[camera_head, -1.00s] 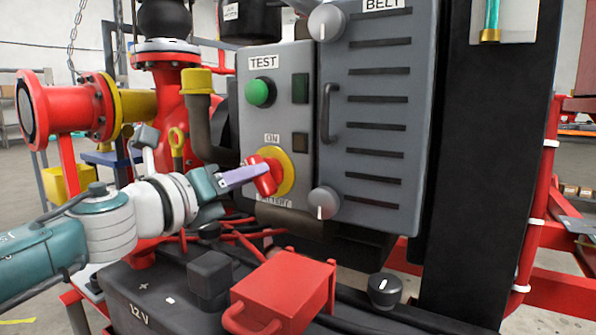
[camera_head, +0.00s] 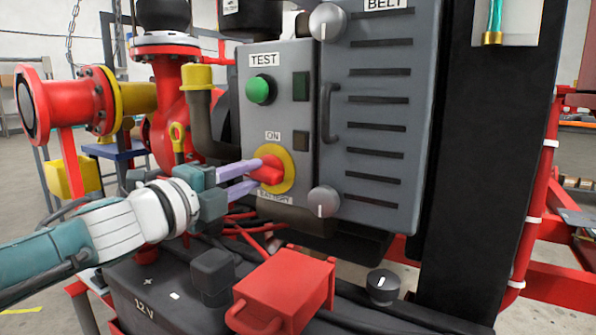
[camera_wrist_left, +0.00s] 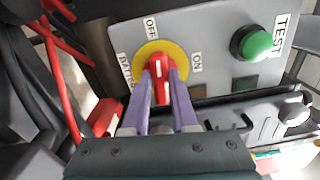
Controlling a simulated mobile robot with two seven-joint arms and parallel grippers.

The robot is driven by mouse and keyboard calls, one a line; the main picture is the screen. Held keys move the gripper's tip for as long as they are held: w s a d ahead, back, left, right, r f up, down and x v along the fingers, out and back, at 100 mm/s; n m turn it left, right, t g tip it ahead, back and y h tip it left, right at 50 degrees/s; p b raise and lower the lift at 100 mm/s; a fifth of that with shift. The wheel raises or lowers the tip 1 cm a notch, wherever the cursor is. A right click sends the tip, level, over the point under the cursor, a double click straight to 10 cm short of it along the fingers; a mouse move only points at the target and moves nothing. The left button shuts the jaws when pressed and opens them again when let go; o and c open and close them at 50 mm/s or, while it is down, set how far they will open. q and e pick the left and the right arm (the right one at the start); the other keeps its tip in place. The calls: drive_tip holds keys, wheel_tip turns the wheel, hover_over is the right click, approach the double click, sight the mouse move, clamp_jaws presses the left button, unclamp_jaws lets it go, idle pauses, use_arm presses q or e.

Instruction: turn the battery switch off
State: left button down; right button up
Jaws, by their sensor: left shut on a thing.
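The battery switch is a red handle (camera_head: 268,168) on a yellow disc (camera_head: 289,172), on the grey panel below the "ON" label. My left gripper (camera_head: 252,178) reaches it from the left, with one purple finger above the handle and one below. In the left wrist view the red handle (camera_wrist_left: 160,78) sits between the two purple fingertips (camera_wrist_left: 160,82), which are shut on it. There its white-marked end points toward the "OFF" label (camera_wrist_left: 150,28), and the "ON" label (camera_wrist_left: 196,62) is to its right. In the head view the "OFF" label is hidden. My right gripper does not show.
A green TEST button (camera_head: 260,90) is above the switch. A grey knob (camera_head: 324,201) is at its lower right. A black 12 V battery (camera_head: 150,290) and a red box (camera_head: 284,292) lie below. A yellow-capped pipe (camera_head: 197,78) stands behind my gripper.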

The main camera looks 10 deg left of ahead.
use_arm(q)
drive_tip(key=shift+n, duration=0.6)
drive_tip(key=c, duration=0.7)
unclamp_jaws()
drive_tip(key=shift+s, duration=0.1)
drive_tip(key=shift+s+a+p, duration=0.2)
drive_tip(key=shift+s+p, duration=0.1)
drive_tip(key=shift+p, duration=0.15)
drive_tip(key=p+v, duration=0.2)
drive_tip(key=v, duration=0.6)
drive_tip(key=shift+s+a, duration=0.15)
drive_tip(key=shift+s, duration=0.4)
